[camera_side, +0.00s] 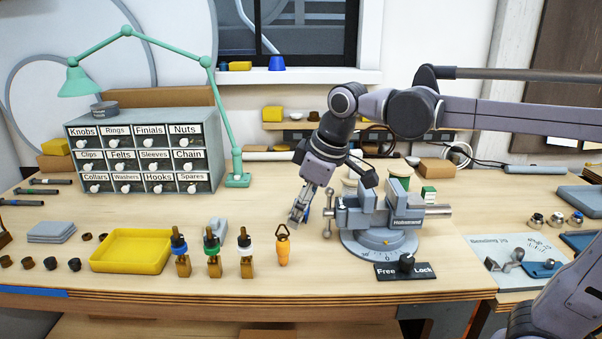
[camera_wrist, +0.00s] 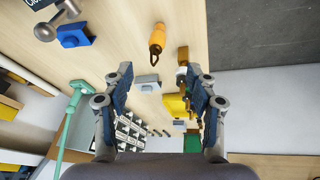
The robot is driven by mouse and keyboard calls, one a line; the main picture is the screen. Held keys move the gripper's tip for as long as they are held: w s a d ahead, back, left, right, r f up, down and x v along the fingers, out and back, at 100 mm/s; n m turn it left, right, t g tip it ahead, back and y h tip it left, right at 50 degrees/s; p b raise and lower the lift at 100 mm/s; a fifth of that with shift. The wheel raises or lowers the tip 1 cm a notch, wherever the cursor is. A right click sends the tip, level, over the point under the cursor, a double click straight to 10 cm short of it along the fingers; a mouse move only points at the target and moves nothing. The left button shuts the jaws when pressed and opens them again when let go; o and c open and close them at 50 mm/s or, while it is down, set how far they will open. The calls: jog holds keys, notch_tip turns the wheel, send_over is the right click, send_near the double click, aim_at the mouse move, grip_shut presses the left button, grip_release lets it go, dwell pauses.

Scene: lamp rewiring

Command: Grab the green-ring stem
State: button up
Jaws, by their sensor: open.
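The green-ring stem (camera_side: 213,253) stands upright near the bench's front edge in the side view, with a dark top, a green ring and a brass lower part. It is the middle one of three, between the blue-ring stem (camera_side: 181,254) and the white-ring stem (camera_side: 245,254). My gripper (camera_side: 298,214) is to the right of all three, above the bench beside the vise, pointing down. In the wrist view my gripper (camera_wrist: 160,88) is open with nothing between its fingers. Brass parts show just beyond the right finger there, but I cannot tell which stem is which.
An orange tool with a loop (camera_side: 283,247) stands between the white-ring stem and the vise (camera_side: 380,222); it also shows in the wrist view (camera_wrist: 157,40). A yellow tray (camera_side: 131,268) lies left of the stems. A labelled drawer cabinet (camera_side: 145,152) and green lamp (camera_side: 237,180) stand behind.

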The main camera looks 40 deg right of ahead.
jog(key=w+a+r+n+g, duration=0.2)
jog(key=w+a+n, duration=0.2)
jog(key=w+a, duration=0.3)
jog(key=n+g, duration=0.2)
jog(key=n, duration=0.2)
send_over(208, 239)
jog(key=d, duration=0.1)
jog(key=shift+s+f, duration=0.25)
jog(key=shift+f, duration=0.4)
jog(key=shift+w+a+f+h, duration=0.25)
jog(key=shift+a+f+h, duration=0.05)
jog(key=shift+a, duration=0.15)
jog(key=shift+f, duration=2.75)
jog(key=shift+w+d+f, duration=0.1)
jog(key=shift+d+f, duration=0.05)
jog(key=shift+f, duration=1.2)
jog(key=shift+d+f, duration=0.1)
jog(key=shift+f, duration=1.25)
jog(key=shift+c, duration=0.3)
grip_shut()
